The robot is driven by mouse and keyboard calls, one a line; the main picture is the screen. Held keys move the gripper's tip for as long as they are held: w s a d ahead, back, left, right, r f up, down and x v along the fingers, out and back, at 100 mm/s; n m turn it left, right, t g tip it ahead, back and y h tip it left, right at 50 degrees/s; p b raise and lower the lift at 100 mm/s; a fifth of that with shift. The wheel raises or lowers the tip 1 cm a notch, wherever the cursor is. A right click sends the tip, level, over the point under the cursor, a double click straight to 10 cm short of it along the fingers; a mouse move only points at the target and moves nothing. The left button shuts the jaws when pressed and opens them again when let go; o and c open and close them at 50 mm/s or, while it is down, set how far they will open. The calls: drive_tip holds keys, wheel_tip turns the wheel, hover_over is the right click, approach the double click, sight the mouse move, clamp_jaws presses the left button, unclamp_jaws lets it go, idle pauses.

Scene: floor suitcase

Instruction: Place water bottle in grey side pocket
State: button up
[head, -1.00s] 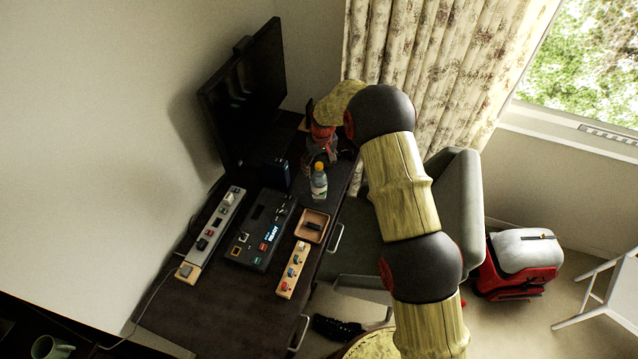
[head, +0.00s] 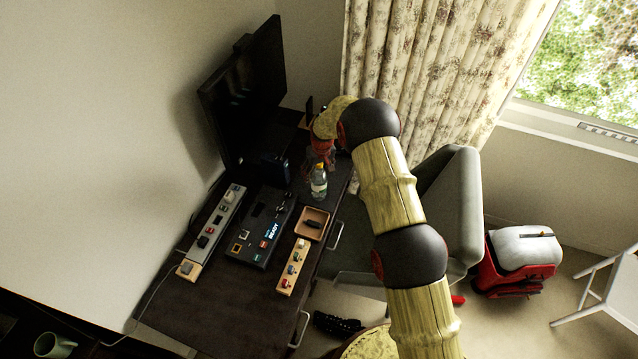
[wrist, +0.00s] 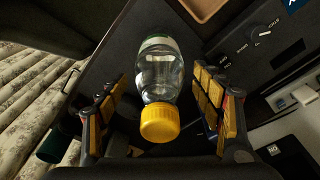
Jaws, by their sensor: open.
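The water bottle (head: 319,186) is clear with a yellow cap and a label. It stands on the dark desk, and its cap end faces the camera in the wrist view (wrist: 160,85). My gripper (wrist: 165,115) is open, with one yellow-padded finger on each side of the bottle and gaps between. In the head view my gripper (head: 322,155) is just behind the bottle, partly hidden by my arm. The suitcase (head: 515,262), red with a light grey top, stands on the floor at right. I cannot make out its side pocket.
The desk (head: 210,305) holds a black control panel (head: 262,232), a button strip (head: 293,268), a small tan tray (head: 312,223) and a monitor (head: 245,95). A grey chair (head: 455,205) stands between desk and suitcase. A white stool (head: 600,290) is at far right.

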drive_tip(key=shift+c, duration=0.9)
drive_tip(key=c, duration=1.5)
clamp_jaws()
